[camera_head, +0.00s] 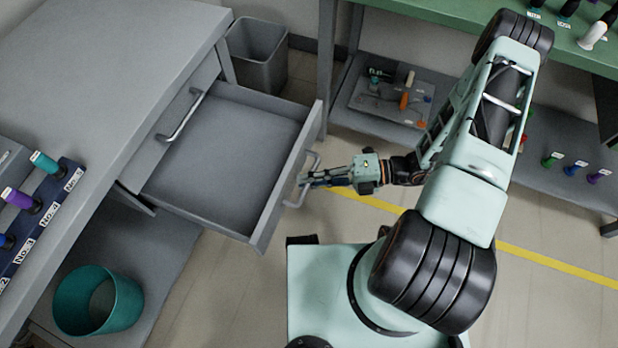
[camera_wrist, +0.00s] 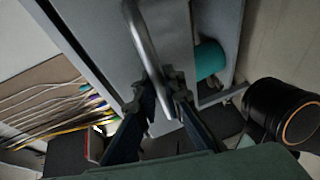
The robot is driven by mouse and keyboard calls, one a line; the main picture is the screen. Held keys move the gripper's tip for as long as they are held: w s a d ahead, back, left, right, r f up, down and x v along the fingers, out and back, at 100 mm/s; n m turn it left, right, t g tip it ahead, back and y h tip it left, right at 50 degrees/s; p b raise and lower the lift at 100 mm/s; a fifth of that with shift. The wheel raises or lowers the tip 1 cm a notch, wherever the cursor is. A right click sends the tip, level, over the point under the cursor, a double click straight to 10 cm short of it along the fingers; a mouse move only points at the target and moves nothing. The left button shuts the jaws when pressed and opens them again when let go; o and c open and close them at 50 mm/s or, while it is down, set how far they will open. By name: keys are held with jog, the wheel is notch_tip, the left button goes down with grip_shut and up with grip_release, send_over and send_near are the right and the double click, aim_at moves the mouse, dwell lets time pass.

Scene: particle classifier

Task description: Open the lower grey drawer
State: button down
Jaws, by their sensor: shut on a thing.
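The lower grey drawer (camera_head: 225,158) is pulled well out of the grey cabinet in the head view, and its inside looks empty. Its front carries a metal bar handle (camera_head: 308,180), which also shows in the wrist view (camera_wrist: 147,40). My gripper (camera_head: 306,181) is at this handle, with its fingers on both sides of the bar. In the wrist view my gripper (camera_wrist: 163,85) is shut on the bar. The upper drawer's handle (camera_head: 181,115) is behind the open drawer, and that drawer is closed.
A grey bin (camera_head: 257,55) stands behind the drawer. A teal bin (camera_head: 98,301) sits at the lower left. A rack of colored items (camera_head: 36,205) lies on the grey worktop (camera_head: 95,75). A green table (camera_head: 440,18) with a lower shelf stands at the back right. Floor is clear below the drawer.

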jog(key=c, duration=2)
grip_release()
jog(key=shift+d, duration=0.1)
jog(key=d, duration=0.4)
jog(key=d+r, duration=0.1)
jog(key=d, duration=0.2)
jog(key=d+r, duration=0.1)
jog(key=d, duration=0.3)
jog(key=shift+w+d+r, duration=0.1)
jog(key=shift+d, duration=0.25)
